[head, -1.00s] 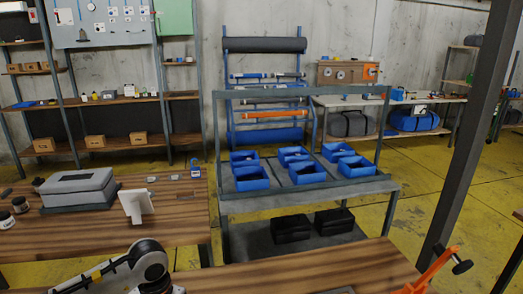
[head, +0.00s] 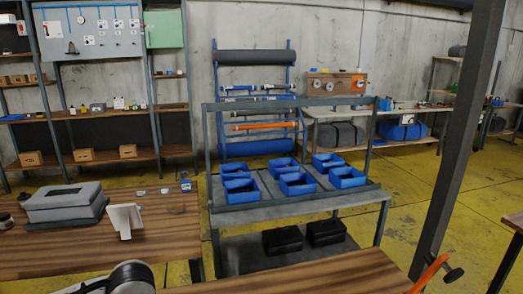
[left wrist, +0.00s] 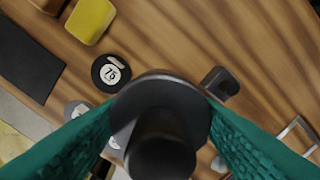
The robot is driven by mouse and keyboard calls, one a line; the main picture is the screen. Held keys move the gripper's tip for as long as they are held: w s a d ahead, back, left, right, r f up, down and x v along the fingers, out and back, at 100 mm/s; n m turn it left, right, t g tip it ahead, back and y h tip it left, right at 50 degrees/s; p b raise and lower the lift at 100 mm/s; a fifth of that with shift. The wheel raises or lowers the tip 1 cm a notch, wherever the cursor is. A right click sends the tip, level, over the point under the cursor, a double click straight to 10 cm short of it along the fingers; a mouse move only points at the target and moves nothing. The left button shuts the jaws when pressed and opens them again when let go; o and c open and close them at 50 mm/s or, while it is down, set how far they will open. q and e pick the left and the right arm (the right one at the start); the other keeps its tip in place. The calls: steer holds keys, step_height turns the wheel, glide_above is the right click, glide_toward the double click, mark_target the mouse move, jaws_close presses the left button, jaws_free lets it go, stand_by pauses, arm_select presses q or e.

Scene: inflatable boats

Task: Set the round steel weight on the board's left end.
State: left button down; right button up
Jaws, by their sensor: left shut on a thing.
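In the left wrist view my left gripper (left wrist: 160,112) has its teal fingers shut on a dark round thing with a knob, likely the round steel weight (left wrist: 160,92). It hangs over a wood-grained worktop and hides what is beneath it. The board cannot be made out for sure in either view. In the head view only part of my left arm shows at the bottom edge, and its gripper is out of frame. My right gripper is in neither view.
The wrist view shows a black disc with a white label (left wrist: 110,72), a yellow block (left wrist: 90,20) and a black flat piece (left wrist: 28,60). The head view shows a grey box (head: 65,203), a rack with blue bins (head: 297,186), a post (head: 455,150) and an orange clamp (head: 428,272).

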arm_select(q)
steer(key=m, duration=0.2)
steer(key=s+m, duration=0.1)
steer(key=m, duration=0.1)
steer(key=s+r+m, duration=0.1)
steer(key=m, duration=0.1)
steer(key=shift+d+r, duration=0.1)
steer(key=shift+d, duration=0.15)
steer(key=m, duration=0.1)
steer(key=s+m, duration=0.1)
steer(key=m, duration=0.2)
steer(key=shift+s+d+r+m, duration=0.1)
steer(key=shift+s+r+m, duration=0.2)
steer(key=shift+s+m, duration=0.1)
